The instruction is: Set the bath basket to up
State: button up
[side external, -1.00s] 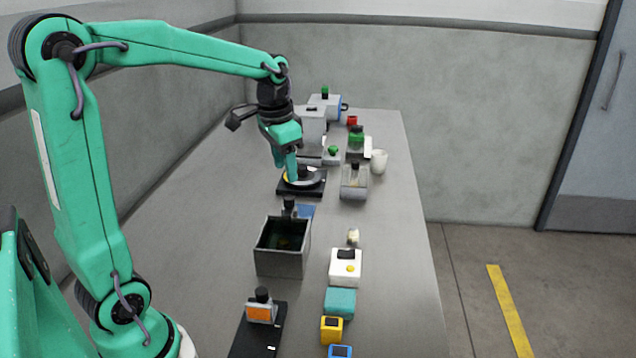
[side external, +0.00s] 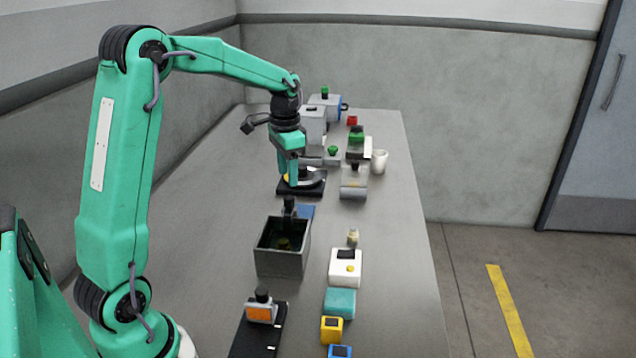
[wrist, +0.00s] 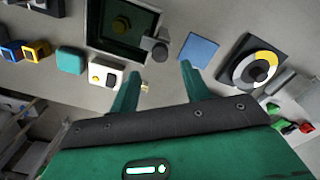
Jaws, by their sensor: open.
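The bath (side external: 281,262) is a dark grey open-topped box on the table, in the middle of the side view. Its rim also shows at the top of the wrist view (wrist: 122,53). A yellowish round piece (side external: 284,243) shows inside it; it also shows in the wrist view (wrist: 121,23). A dark knob on a post (side external: 289,204) stands at the bath's far edge and shows as a round grey knob in the wrist view (wrist: 158,50). My gripper (side external: 293,182) is open and empty, beyond the bath near the dial plate.
A black plate with a yellow and white dial (side external: 311,190) lies beyond the bath. A blue pad (side external: 306,211) is beside the knob. A white box (side external: 345,268), teal block (side external: 339,302) and yellow block (side external: 331,330) line the right. The table's left side is clear.

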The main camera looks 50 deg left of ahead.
aim_at(289, 197)
jog(key=shift+f, duration=3.45)
jog(key=shift+c, duration=0.5)
jog(key=shift+r, duration=0.1)
grip_shut()
